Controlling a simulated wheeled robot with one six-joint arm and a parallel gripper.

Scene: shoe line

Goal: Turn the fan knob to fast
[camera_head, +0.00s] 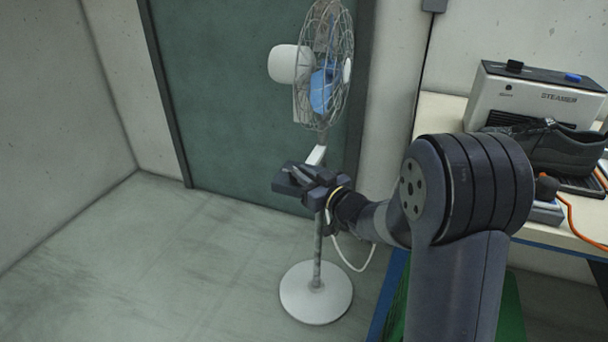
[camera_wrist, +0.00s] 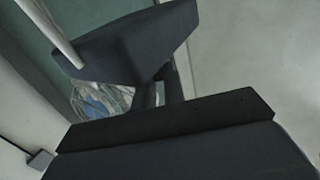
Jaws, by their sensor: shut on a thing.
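The standing fan (camera_head: 318,90) has a wire cage, a blue hub, a white motor housing and a round white base. It stands upright in front of the green door. My gripper (camera_head: 300,180) is at mid-height of the fan's pole, just below the white neck, and is shut on the fan knob. The knob itself is hidden by dark gripper and housing parts, so its setting cannot be read. In the wrist view a pale pole (camera_wrist: 52,32) runs in at upper left, and the fan cage (camera_wrist: 98,101) shows blurred behind the dark parts.
A table (camera_head: 445,110) at right carries a steamer (camera_head: 535,98), a dark shoe (camera_head: 560,150) and an orange cable (camera_head: 575,222). A white cord (camera_head: 352,262) hangs beside the fan pole. The floor (camera_head: 150,260) left of the fan is clear.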

